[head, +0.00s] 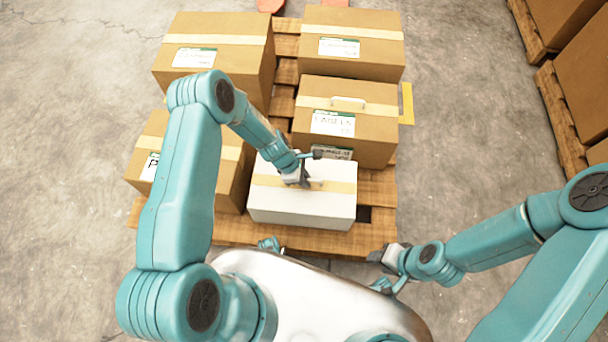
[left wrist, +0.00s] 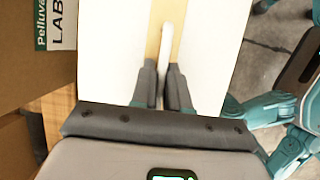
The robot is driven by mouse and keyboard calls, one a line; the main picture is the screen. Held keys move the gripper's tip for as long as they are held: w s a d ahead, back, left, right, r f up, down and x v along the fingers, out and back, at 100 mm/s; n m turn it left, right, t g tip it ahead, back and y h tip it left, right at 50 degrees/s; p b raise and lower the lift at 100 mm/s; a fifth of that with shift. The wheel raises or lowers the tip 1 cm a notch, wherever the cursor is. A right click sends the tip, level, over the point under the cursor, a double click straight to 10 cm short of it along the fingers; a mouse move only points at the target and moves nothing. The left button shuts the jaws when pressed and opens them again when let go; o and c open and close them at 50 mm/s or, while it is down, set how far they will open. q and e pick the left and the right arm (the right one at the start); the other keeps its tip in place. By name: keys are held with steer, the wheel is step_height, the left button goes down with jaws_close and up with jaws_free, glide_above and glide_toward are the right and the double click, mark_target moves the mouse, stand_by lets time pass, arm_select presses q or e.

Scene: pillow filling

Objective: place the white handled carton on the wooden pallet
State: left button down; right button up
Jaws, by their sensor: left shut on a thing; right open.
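The white handled carton (head: 300,206) is at the near side of the wooden pallet (head: 240,232), upright, with a tan tape strip across its top. It appears over or on the pallet boards; whether it rests fully on them I cannot tell. My left gripper (head: 302,182) is shut on the carton's white handle, and the left wrist view shows the fingers (left wrist: 165,88) on both sides of the handle (left wrist: 167,48) above the white top. My right gripper (head: 382,256) is open and empty, right of the carton near the pallet's front edge.
Several brown cartons stand on the pallet, including one with a white handle (head: 345,120) just behind the white carton and one to its left (head: 232,172). More cartons on pallets (head: 582,95) stand at the far right. The concrete floor (head: 460,130) between is clear.

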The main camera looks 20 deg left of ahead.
arm_select(q)
steer(key=c, duration=1.1)
jaws_free()
